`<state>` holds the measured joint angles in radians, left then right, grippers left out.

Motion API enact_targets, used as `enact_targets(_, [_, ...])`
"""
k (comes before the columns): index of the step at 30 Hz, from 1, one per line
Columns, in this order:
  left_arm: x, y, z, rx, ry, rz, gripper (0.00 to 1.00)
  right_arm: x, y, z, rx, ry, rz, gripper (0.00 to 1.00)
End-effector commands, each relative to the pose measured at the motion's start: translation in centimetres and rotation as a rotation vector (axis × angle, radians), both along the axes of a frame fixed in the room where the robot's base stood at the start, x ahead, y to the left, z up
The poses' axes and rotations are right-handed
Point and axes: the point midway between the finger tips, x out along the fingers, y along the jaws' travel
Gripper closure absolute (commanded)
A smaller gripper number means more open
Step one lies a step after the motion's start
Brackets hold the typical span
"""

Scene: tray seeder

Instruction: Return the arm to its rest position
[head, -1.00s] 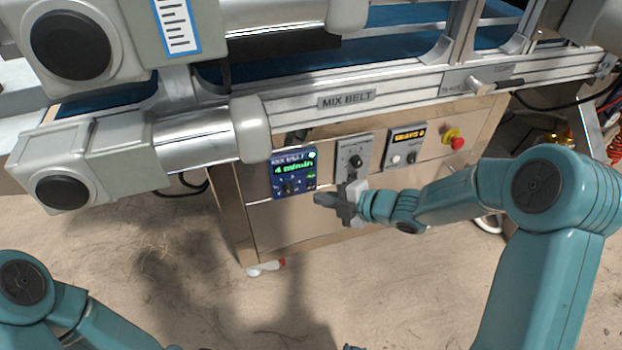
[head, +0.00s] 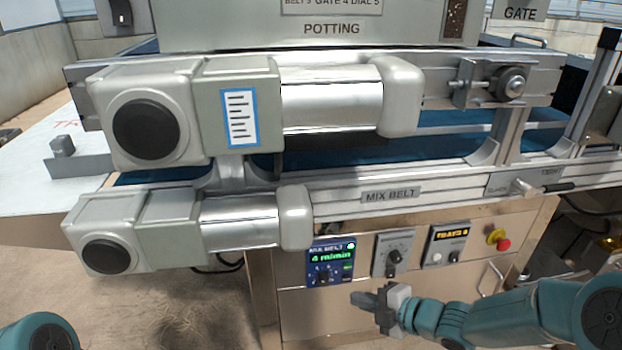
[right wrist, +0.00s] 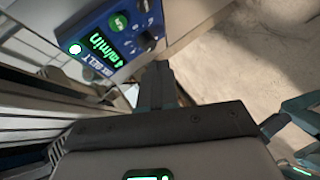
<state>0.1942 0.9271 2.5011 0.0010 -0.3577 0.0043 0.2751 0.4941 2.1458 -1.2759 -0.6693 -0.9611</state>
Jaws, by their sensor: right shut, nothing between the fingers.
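My right gripper (head: 366,300) is shut and empty. It sits in front of the cabinet, below and a little right of the blue mix belt display (head: 331,262), which reads 4 m/min. A gap seems to separate the fingers from the panel. In the right wrist view, the closed fingers (right wrist: 160,82) point toward the display (right wrist: 108,38), which shows at upper left. My right arm (head: 500,322) comes in from the lower right. Only a teal piece of my left arm shows at the lower left corner; its gripper is out of view.
A grey dial box (head: 393,252), a box with a yellow readout (head: 446,246) and a red stop button (head: 503,244) line the cabinet front. The mix belt rail (head: 391,195) and large motors (head: 147,128) stand above. Bare floor lies at lower left.

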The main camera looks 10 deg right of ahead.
Motion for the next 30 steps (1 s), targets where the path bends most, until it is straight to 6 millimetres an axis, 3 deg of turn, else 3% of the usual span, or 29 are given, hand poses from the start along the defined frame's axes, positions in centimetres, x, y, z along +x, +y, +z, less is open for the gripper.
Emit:
enact_targets(2, [1.0,0.7,0.8,0.007,-0.024,0.025,0.28,0.0,0.0,0.5,-0.001,-0.001,0.0,1.0])
enact_targets(5, [0.8,0.5,4.0,0.005,-0.019,0.017,0.28,-0.1,0.5,3.4,0.003,0.008,0.011,1.0])
enact_targets(12, [0.4,0.1,14.4,0.002,-0.011,0.006,0.28,-2.2,3.9,9.4,0.057,0.139,0.038,1.0])
enact_targets(17, [0.1,-0.2,21.4,0.001,-0.004,-0.004,0.28,-4.7,5.8,11.9,0.148,0.355,-0.066,1.0])
enact_targets(24, [-0.5,-0.6,30.0,-0.003,0.008,-0.02,0.28,-10.7,7.1,13.3,0.317,0.826,-0.413,1.0])
enact_targets(30, [-0.8,-0.8,34.6,-0.005,0.015,-0.031,0.28,-18.1,6.9,13.2,0.443,1.257,-0.882,1.0])
